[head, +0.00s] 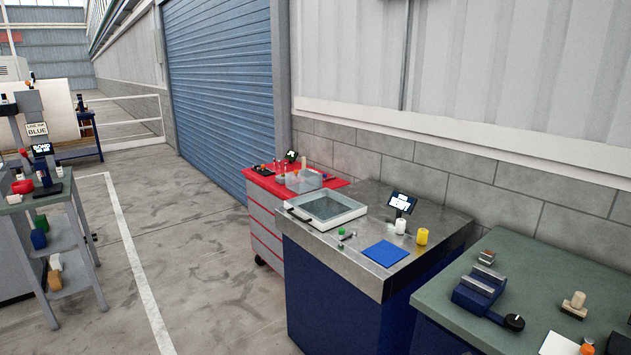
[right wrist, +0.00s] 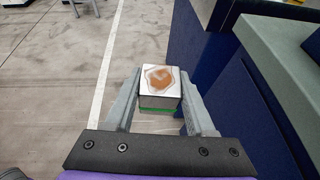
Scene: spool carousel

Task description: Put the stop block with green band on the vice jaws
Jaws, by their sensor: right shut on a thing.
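The stop block with green band (right wrist: 159,82) is between the fingers of my right gripper (right wrist: 160,90) in the right wrist view. Its pale top face has an orange-brown patch, and the green band shows low on its near side. My right gripper is shut on it, held above the floor beside the benches. The vice (head: 479,288) is blue with dark grey jaws and a black round handle. It sits on the green-topped bench at the right of the head view, apart from the block. Neither gripper shows in the head view; my left gripper is not in view.
A small metal block (head: 486,257) lies behind the vice. A wooden-handled tool (head: 574,305) and a white sheet (head: 558,344) lie to its right. The steel-topped bench alongside carries a blue mat (head: 386,253), a glass-topped tray (head: 326,208), a yellow cylinder (head: 422,236) and a small screen (head: 401,202).

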